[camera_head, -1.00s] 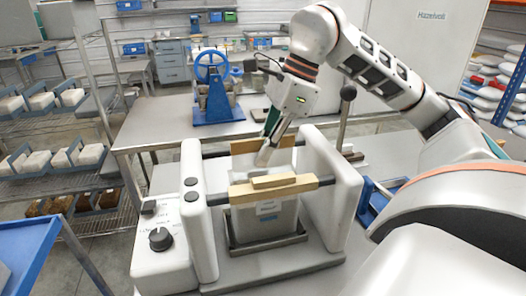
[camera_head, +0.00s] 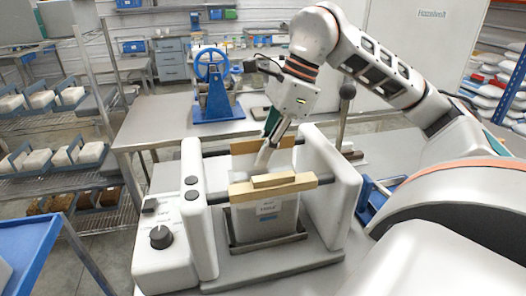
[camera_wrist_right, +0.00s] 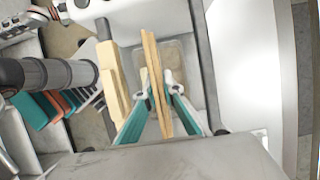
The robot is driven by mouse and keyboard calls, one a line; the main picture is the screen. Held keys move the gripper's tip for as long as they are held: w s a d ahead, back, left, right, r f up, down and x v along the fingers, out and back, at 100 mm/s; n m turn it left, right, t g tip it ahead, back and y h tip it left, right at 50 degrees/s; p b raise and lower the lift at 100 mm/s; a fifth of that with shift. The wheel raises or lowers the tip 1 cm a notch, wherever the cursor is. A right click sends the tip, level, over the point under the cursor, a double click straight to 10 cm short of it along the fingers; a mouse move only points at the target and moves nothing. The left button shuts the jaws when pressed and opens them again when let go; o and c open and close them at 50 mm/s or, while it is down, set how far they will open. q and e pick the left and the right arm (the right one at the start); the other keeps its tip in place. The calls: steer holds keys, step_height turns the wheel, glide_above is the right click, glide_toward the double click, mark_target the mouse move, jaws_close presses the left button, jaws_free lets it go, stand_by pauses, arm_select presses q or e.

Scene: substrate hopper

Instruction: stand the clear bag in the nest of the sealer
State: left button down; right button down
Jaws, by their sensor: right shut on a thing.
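The clear bag (camera_head: 284,219) looks pale and see-through, with a small label, and stands about upright behind the front wooden bar of the sealer (camera_head: 314,205). Its lower end is at the dark metal nest (camera_head: 292,239); I cannot tell whether it touches the floor of it. My right gripper (camera_head: 262,160) points down between the sealer's bars, by a tan upright panel (camera_head: 245,147). The front bar hides the bag's middle. My left gripper is not in view.
The front wooden bar (camera_head: 280,185) runs close before the gripper, between the sealer's white side walls. A blue hand-wheel device (camera_head: 213,85) stands on the table behind. A blue tray (camera_head: 25,245) is at lower left.

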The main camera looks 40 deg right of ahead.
steer(key=shift+f, duration=0.35)
stand_by(0.3)
steer(key=c, duration=2.1)
jaws_free()
steer(key=shift+f, duration=0.1)
steer(key=v, duration=1.2)
steer(key=shift+s, duration=0.1)
